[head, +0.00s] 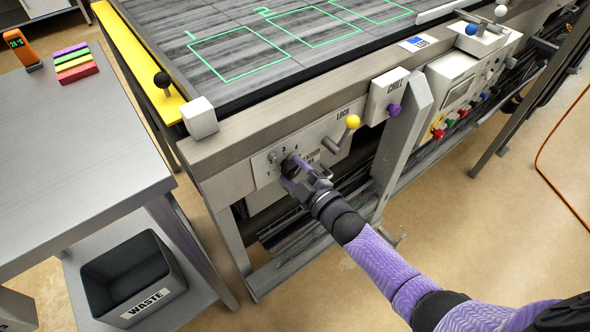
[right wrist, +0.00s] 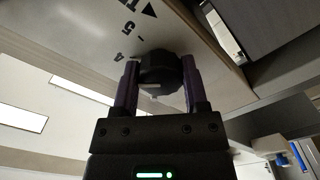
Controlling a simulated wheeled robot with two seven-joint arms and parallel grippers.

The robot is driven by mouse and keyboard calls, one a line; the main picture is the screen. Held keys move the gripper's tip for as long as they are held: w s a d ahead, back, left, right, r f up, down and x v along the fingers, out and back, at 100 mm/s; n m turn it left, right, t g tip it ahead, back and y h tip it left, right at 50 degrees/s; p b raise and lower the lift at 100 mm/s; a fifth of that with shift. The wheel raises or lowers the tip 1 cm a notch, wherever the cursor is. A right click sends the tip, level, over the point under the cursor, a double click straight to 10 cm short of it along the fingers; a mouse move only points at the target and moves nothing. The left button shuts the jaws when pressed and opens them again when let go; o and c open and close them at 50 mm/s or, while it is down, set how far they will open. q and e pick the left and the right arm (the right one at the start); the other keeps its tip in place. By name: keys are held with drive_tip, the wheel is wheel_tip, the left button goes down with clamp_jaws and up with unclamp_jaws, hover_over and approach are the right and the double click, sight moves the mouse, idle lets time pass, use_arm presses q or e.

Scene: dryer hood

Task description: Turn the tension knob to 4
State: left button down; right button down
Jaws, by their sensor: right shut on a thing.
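The black tension knob (head: 289,166) sits on a light panel (head: 262,172) on the front of the machine, with small numbers printed around it. My right gripper (head: 292,175) is shut on the knob. In the right wrist view, the dark knob (right wrist: 160,70) is between my two purple fingers, one on each side. The printed figures 4 and 5 and a triangle show on the panel beside it there. A small pale mark shows low on the knob, but I cannot tell which number its pointer faces. My left gripper is not in view.
A yellow-tipped LOCK lever (head: 352,122) stands right of the knob, then a purple CHILL knob (head: 393,110) and a slanted grey post (head: 405,140). A metal table (head: 70,150) is at the left, above a black waste bin (head: 130,275).

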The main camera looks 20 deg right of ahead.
drive_tip(key=shift+m, duration=0.4)
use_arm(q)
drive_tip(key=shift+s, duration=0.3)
use_arm(e)
drive_tip(key=shift+c, duration=0.5)
unclamp_jaws()
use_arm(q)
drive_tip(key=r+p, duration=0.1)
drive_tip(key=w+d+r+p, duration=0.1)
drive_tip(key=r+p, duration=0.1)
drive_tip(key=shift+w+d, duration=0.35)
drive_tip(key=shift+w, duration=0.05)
use_arm(e)
drive_tip(key=v, duration=1)
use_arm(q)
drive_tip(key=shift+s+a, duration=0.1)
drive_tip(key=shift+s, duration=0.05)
